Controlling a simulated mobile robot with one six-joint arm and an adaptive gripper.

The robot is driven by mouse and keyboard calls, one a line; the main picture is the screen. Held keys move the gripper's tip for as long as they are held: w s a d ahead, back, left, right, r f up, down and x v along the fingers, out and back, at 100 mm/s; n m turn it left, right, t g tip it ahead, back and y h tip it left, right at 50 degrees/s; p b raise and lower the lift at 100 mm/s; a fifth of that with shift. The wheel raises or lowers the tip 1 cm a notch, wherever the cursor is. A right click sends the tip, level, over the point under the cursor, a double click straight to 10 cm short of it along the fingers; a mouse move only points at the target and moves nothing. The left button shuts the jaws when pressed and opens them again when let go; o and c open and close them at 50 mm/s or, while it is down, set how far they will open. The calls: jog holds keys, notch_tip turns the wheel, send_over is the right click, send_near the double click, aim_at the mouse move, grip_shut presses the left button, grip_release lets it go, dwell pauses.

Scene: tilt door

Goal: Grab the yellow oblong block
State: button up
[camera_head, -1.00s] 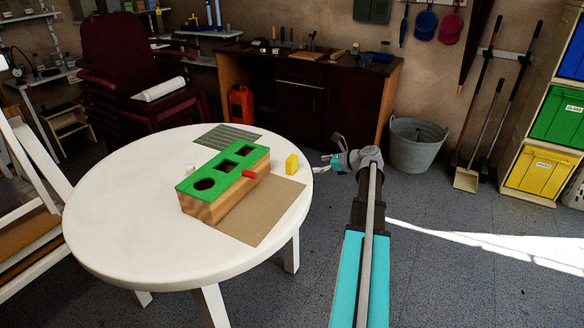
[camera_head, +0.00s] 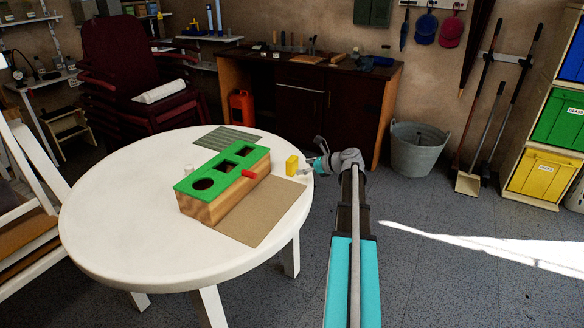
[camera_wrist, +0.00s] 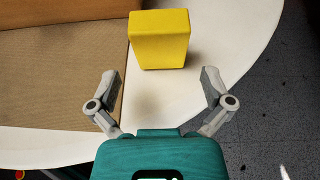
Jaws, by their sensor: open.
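The yellow oblong block (camera_head: 292,165) stands upright near the right edge of the round white table. In the wrist view the yellow block (camera_wrist: 159,39) is just ahead of my gripper (camera_wrist: 160,78), roughly centred between its fingers. My gripper is open and empty, with a finger on each side of the view. The block's near face is slightly beyond the fingertips, and I see no contact. In the head view my gripper (camera_head: 305,168) is at the table's right edge, close to the block's right side.
A wooden box with a green top (camera_head: 222,165) and shaped holes stands left of the block, with a red piece (camera_head: 250,174) at its side. A brown mat (camera_head: 262,215) lies in front. The white table (camera_head: 120,220) is clear at left.

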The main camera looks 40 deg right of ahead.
aim_at(295, 168)
jog(key=shift+b+x, duration=0.95)
jog(key=shift+x, duration=1.55)
jog(key=shift+f, duration=0.1)
jog(key=c, duration=1)
